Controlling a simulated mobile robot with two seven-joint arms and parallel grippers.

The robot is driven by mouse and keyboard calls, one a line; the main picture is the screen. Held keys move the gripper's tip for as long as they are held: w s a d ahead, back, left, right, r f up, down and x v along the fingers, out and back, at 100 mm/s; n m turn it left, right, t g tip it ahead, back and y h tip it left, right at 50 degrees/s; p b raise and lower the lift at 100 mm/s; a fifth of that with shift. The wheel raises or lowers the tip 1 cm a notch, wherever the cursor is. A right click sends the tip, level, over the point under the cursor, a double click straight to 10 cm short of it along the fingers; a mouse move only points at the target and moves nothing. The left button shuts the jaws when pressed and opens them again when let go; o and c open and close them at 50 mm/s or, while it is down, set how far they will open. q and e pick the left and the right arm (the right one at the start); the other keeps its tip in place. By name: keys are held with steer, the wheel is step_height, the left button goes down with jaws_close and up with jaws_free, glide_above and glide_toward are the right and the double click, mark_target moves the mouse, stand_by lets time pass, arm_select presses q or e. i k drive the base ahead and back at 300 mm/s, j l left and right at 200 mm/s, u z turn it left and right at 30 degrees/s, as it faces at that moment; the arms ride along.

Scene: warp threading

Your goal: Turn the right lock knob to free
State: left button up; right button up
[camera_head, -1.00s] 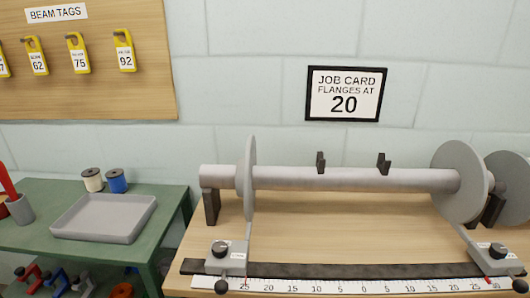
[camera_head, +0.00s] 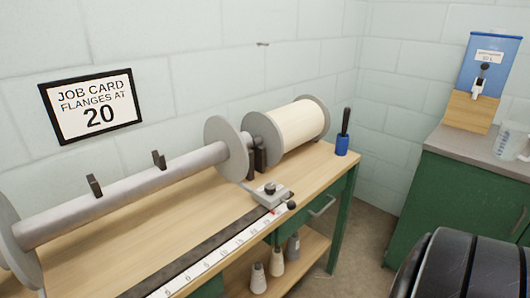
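The right lock knob (camera_head: 270,188) is a small black knob on top of a grey slider block (camera_head: 272,196), near the right end of the bench. A black ball handle (camera_head: 292,205) sticks out at the block's front corner. The block sits by the white ruler scale (camera_head: 210,256), with a small red pointer at the scale. An arm runs from the block toward the right grey flange disc (camera_head: 226,148) on the roller (camera_head: 130,193). The knob's setting is too small to read. Neither gripper shows.
A cream-wound spool (camera_head: 300,123) and a blue cup with a black-handled tool (camera_head: 342,146) stand behind the knob. A green cabinet (camera_head: 465,215) with a blue dispenser (camera_head: 490,68) is at right. A dark rounded form, possibly mine, fills the lower right.

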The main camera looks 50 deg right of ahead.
mark_target(270, 189)
steer(key=z, duration=1.7)
steer(key=l, duration=0.25)
steer(key=k+l+z, duration=0.1)
steer(key=k+l, duration=0.05)
steer(key=l, duration=0.1)
